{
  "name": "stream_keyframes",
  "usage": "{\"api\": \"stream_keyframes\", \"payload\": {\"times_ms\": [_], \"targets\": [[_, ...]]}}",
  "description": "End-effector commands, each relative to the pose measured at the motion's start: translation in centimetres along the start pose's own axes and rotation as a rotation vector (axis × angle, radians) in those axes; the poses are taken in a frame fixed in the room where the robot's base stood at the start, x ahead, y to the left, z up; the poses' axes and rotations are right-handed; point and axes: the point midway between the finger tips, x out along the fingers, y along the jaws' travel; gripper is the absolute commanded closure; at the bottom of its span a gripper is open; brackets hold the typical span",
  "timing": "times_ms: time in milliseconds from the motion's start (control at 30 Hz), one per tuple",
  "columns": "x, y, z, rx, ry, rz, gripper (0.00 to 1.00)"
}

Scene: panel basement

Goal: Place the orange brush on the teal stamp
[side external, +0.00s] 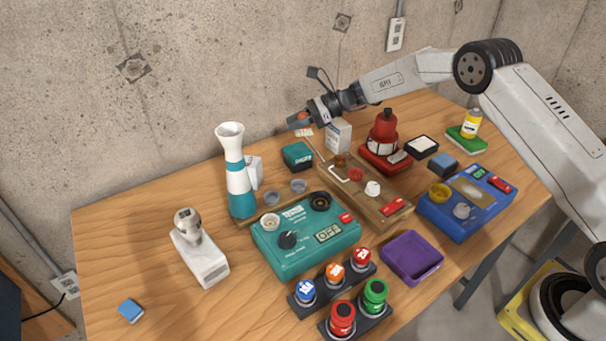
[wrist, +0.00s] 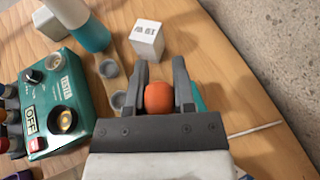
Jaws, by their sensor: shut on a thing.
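The orange brush (wrist: 158,97) shows as a rounded orange end between the two fingers of my gripper (wrist: 162,80) in the wrist view. My gripper is shut on it. In the side view my gripper (side external: 301,124) holds it above the back of the table, and only a little orange (side external: 303,117) shows. The teal stamp appears to be the small teal block (side external: 297,155) with a dark label, on the table below my gripper. In the wrist view a teal edge (wrist: 198,98) shows beside the right finger; the rest is hidden.
A white and teal vase (side external: 236,180) stands left of the block, with small grey cups (side external: 298,186) nearby. A teal tester box (side external: 305,240) lies in front. A wooden tray (side external: 395,218) and a white box (side external: 338,135) are to the right.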

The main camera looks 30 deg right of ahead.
Motion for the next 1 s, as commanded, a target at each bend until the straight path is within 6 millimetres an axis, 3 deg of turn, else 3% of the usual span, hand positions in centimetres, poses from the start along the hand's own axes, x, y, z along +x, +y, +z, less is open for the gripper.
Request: {"api": "stream_keyframes", "payload": {"times_ms": [300, 833, 1000], "targets": [[1.8, -1.7, -1.8, 0.000, -0.001, 0.001, 1.00], [2.4, -2.3, -2.5, 0.000, 0.000, 0.001, 1.00], [3.2, -2.3, -4.3, 0.001, 0.000, 0.001, 1.00]]}}
